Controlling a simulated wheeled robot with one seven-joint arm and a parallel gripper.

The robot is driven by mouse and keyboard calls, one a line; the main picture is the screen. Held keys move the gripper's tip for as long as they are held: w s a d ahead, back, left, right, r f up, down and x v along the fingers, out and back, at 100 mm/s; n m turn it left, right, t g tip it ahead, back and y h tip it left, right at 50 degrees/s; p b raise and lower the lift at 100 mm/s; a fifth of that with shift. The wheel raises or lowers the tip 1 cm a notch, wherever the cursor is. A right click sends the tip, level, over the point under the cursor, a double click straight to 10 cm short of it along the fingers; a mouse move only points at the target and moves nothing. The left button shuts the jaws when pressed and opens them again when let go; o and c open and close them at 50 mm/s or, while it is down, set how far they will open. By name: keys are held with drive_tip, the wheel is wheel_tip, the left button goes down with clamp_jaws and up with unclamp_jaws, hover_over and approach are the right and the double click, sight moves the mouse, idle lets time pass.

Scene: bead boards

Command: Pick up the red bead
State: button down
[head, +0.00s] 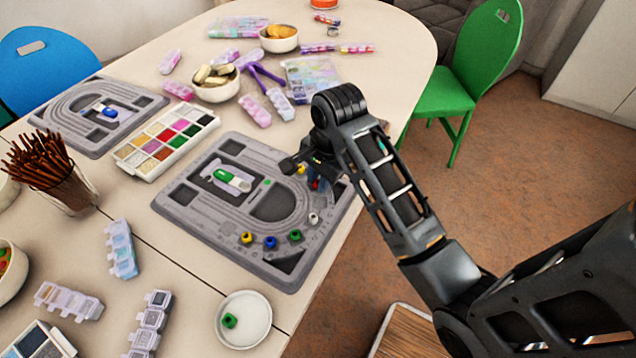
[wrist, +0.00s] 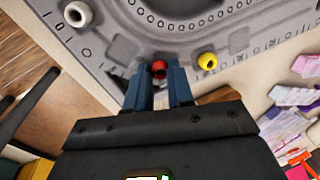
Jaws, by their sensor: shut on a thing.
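The red bead (wrist: 160,69) shows in the wrist view between the tips of my gripper (wrist: 159,80), which is shut on it. The blue fingers stand on either side of the bead, over the edge of the grey bead board (wrist: 115,15). I cannot tell whether the bead touches the board. In the head view my gripper (head: 316,180) is over the right part of the near bead board (head: 190,208), and my arm hides most of it. A bit of red shows there by the fingers.
A yellow bead (wrist: 207,61) and a white bead (wrist: 77,14) flank the gripper on the board. Blue (head: 270,242) and green (head: 295,236) beads sit along its front edge. A white dish (head: 258,305) holds a green bead. A paint box (head: 165,140) lies left of the board.

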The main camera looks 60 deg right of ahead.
drive_tip(key=shift+s+f, duration=0.1)
drive_tip(key=shift+f, duration=0.1)
wheel_tip(320, 180, up, 4)
drive_tip(key=shift+f, duration=0.1)
drive_tip(key=s+d+r+p, duration=0.5)
drive_tip(key=s+d+r, duration=0.1)
drive_tip(key=d, duration=0.3)
drive_tip(key=shift+s+d+r+p, duration=0.25)
drive_tip(key=shift+s+r+p, duration=0.15)
drive_tip(key=shift+r, duration=0.3)
